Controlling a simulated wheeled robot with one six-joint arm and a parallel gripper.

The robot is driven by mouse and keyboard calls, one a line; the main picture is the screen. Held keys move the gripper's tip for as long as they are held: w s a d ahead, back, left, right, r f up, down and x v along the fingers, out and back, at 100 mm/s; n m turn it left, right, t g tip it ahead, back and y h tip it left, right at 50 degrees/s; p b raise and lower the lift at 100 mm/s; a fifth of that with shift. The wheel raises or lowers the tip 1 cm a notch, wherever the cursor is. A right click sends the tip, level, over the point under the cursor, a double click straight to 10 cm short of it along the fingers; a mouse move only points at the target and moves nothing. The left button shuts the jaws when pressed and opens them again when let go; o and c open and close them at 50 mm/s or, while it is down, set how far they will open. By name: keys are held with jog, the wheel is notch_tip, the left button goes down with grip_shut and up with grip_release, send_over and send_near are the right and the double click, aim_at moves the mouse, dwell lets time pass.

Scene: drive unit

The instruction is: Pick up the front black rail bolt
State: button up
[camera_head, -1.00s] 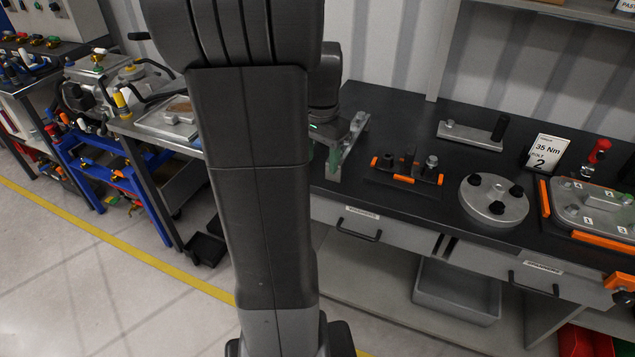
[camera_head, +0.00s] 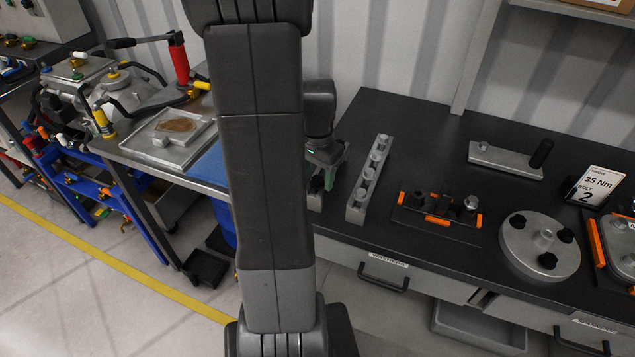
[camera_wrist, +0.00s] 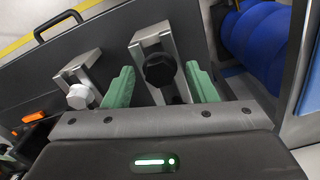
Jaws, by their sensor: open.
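The black rail bolt (camera_wrist: 160,69), with a hexagonal head, is on the end of a grey rail (camera_wrist: 152,36) in the wrist view. My gripper (camera_wrist: 160,86) has green fingers spread apart, one on each side of the bolt, with gaps visible. In the head view my gripper (camera_head: 324,178) is low over the left part of the black bench, above a grey rail (camera_head: 314,201) that it mostly hides. The black bolt is not clearly visible there.
A second grey rail (camera_head: 356,212) with several silver bolts stands just right of my gripper; its end bolt (camera_wrist: 80,96) shows in the wrist view. Farther right are an orange-edged black holder (camera_head: 410,216) and a round grey plate (camera_head: 515,259). A drawer handle (camera_head: 384,277) projects from the bench front.

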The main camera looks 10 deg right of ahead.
aim_at(318, 179)
jog(key=c, duration=1.1)
notch_tip(318, 179, up, 11)
jog(key=shift+f, duration=0.2)
jog(key=shift+d, duration=0.1)
